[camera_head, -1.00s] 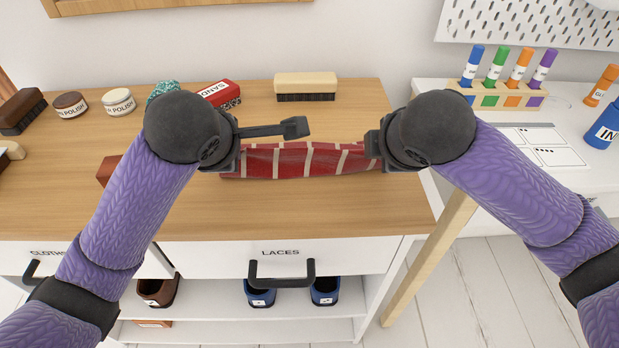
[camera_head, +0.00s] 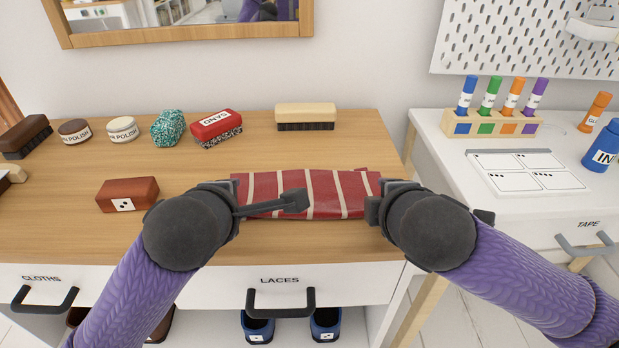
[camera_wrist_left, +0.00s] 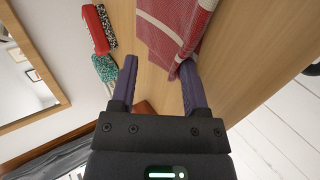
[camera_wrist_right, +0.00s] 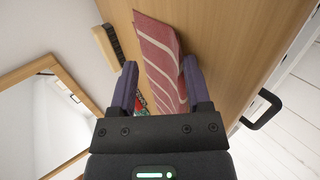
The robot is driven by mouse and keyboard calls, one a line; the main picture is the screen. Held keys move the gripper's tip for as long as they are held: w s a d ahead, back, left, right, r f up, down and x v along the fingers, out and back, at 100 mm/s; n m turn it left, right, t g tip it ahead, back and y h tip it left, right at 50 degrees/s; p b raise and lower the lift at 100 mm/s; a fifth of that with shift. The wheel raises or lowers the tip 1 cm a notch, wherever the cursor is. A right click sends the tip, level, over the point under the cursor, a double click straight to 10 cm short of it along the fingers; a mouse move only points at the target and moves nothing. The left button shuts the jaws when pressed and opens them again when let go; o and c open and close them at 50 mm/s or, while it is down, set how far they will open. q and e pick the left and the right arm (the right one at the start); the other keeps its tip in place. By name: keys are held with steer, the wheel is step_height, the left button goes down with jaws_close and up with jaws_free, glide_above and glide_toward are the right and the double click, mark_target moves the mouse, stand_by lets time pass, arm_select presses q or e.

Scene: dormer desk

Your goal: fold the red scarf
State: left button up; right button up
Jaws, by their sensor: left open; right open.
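The red scarf (camera_head: 325,196) with pale stripes lies on the wooden desk top as a flat band, with a small corner sticking out at its back right. My left gripper (camera_head: 298,201) is open at the scarf's front left part. In the left wrist view the scarf (camera_wrist_left: 172,22) lies beyond the open left fingers (camera_wrist_left: 158,85), close to one fingertip. My right gripper (camera_head: 374,208) is open at the scarf's right end. In the right wrist view the scarf (camera_wrist_right: 160,60) reaches between the open right fingers (camera_wrist_right: 158,85). Whether any finger touches the cloth is hard to tell.
A brown block (camera_head: 128,195) lies left of the scarf. A red sanding block (camera_head: 216,127), a speckled lump (camera_head: 168,128), two polish tins (camera_head: 122,129) and a pale brush (camera_head: 305,116) stand along the back. A white side table (camera_head: 480,210) is at right.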

arm_select(q)
steer(key=s+r, duration=0.6)
steer(key=r, duration=0.3)
arm_select(e)
steer(key=s+r, duration=0.6)
steer(key=r, duration=0.3)
